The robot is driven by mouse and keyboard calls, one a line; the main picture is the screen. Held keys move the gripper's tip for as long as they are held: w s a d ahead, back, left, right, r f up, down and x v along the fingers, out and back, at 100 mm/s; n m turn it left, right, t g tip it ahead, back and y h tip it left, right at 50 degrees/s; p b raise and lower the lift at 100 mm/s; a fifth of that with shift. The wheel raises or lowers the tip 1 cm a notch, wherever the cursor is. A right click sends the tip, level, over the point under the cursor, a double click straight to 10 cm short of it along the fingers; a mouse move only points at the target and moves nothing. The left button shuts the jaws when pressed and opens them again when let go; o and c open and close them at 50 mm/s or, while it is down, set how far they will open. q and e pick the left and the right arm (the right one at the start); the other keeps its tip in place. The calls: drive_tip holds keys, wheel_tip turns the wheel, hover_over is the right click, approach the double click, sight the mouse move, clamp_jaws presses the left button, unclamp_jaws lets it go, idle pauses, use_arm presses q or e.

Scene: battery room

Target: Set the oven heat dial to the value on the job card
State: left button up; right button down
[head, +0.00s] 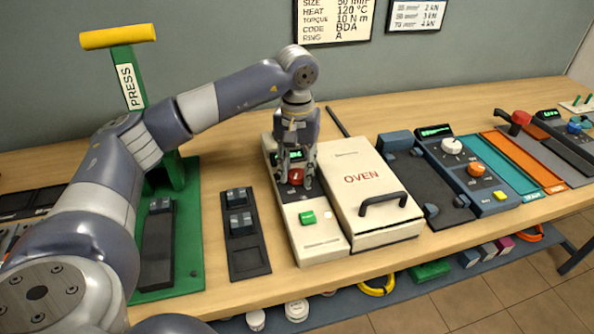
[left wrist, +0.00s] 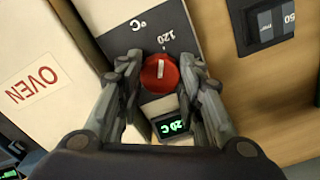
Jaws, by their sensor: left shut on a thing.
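The oven (head: 375,190) is a cream box with a dark handle and a control strip on its left side. The red heat dial (left wrist: 159,74) is on that strip; in the head view the dial (head: 296,178) is partly covered by my gripper. My left gripper (left wrist: 160,80) points down and is shut on the dial, a finger on each side. The dial's white mark points roughly toward the printed 120. A green display (left wrist: 170,127) is lit beside it; its digits look like 20 C, perhaps partly hidden. The job card (head: 335,18) on the wall reads HEAT 120 °C.
A green button (head: 307,217) is on the strip in front of the dial. A dark tray (head: 248,262) with small blocks lies to the left, near the green press (head: 190,250). A blue-grey station (head: 490,190) with knobs stands right of the oven.

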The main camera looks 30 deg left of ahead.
sight(297, 173)
use_arm(q)
drive_tip(key=shift+w+r+m, duration=0.1)
drive_tip(key=shift+r+m, duration=0.15)
drive_tip(key=shift+m, duration=0.35)
drive_tip(key=o, duration=1.1)
drive_tip(key=shift+c, duration=0.2)
drive_tip(key=shift+f, duration=0.1)
wheel_tip(297, 173, up, 12)
